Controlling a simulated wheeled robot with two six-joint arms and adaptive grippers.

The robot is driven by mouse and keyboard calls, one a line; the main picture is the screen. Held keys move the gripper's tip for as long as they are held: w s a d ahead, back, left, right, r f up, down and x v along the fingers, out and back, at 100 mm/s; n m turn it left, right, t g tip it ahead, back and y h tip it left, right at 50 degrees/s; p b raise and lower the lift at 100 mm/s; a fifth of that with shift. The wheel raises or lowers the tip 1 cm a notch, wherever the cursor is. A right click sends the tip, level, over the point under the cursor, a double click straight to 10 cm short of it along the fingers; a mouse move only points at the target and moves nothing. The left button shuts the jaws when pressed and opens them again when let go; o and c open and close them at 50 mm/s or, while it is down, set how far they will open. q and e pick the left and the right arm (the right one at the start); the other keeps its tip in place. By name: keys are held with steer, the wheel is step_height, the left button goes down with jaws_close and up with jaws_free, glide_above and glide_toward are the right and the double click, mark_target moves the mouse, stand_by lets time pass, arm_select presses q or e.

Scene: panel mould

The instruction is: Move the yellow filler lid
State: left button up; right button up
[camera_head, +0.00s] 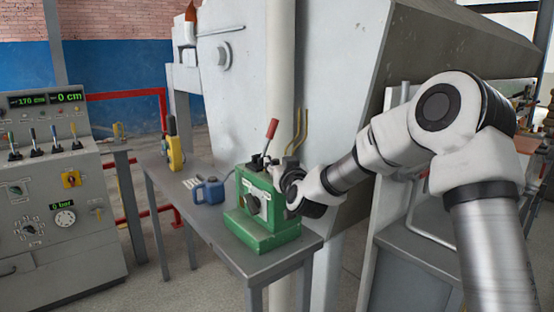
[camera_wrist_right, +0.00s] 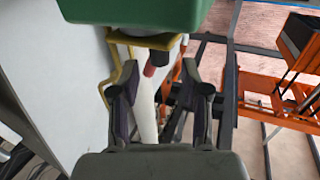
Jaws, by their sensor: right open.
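A green pump unit (camera_head: 262,232) with a red-handled lever (camera_head: 271,129) stands on the near end of the grey bench. In the right wrist view, a flat yellow piece (camera_wrist_right: 146,40), which looks like the filler lid, shows at the edge of the green body (camera_wrist_right: 135,12). A red handle lies just below it in that view. My right gripper (camera_wrist_right: 160,98) is open, its fingers apart with nothing held between them. In the head view its dark end is beside the green unit's right side. The lid is not clearly visible there. My left gripper is not in view.
A blue jug (camera_head: 209,192) and a yellow device (camera_head: 175,153) stand farther back on the bench (camera_head: 222,232). A large grey machine (camera_head: 330,60) rises behind, with yellow pipes (camera_head: 300,128). A control console (camera_head: 50,190) stands at the left.

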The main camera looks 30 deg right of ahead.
steer(key=shift+f+x, duration=0.25)
steer(key=shift+x, duration=1)
steer(key=shift+s+r, duration=0.15)
steer(key=shift+s, duration=0.05)
steer(key=shift+a, duration=0.1)
steer(key=shift+c, duration=0.9)
jaws_close()
